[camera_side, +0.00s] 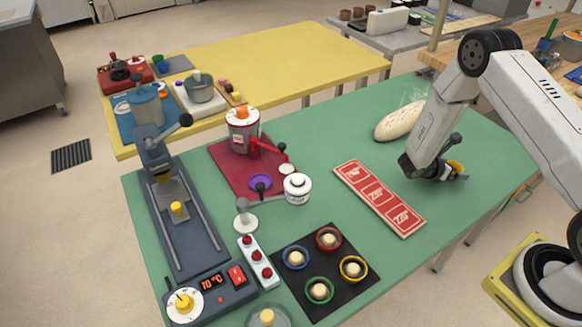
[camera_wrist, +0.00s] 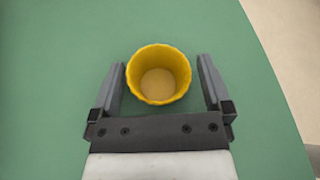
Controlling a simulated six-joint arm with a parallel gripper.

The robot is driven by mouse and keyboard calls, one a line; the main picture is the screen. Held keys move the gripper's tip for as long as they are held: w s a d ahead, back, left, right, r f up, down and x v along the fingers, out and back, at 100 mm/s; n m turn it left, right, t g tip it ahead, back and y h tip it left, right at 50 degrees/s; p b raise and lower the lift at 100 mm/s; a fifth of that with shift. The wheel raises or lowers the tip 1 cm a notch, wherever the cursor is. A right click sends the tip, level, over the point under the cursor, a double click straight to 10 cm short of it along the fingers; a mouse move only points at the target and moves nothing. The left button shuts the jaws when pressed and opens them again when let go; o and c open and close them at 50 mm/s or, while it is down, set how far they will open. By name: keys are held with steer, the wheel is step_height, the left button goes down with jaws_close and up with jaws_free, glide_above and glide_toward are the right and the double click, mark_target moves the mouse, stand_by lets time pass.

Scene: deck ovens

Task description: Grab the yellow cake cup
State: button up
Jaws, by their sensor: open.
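The yellow cake cup (camera_wrist: 159,75) stands upright on the green table in the wrist view, with a wavy rim and an empty-looking, paler inside. My gripper (camera_wrist: 158,74) is open, with one finger on each side of the cup. A small gap of green shows between each finger and the cup. In the side view my gripper (camera_side: 445,176) is low at the right part of the table. The cup (camera_side: 456,168) shows there only as a small yellow patch, mostly hidden by the gripper.
A bread loaf (camera_side: 400,121) lies behind and left of my gripper. A red board (camera_side: 379,198) with white markings lies to its left. A black mat (camera_side: 322,303) holds several coloured rings with pale pieces. The table's right edge is close to the cup.

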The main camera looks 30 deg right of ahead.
steer(key=c, duration=1.1)
steer(key=shift+r, duration=0.15)
steer(key=shift+r, duration=1.05)
steer(key=s+a+r, duration=0.2)
steer(key=s+r, duration=0.1)
steer(key=s, duration=0.1)
steer(key=s+a+r, duration=0.2)
steer(key=s+r, duration=0.2)
steer(key=s+a+r, duration=0.3)
steer(key=s, duration=0.1)
steer(key=shift+a+r, duration=0.1)
steer(key=shift+r, duration=0.2)
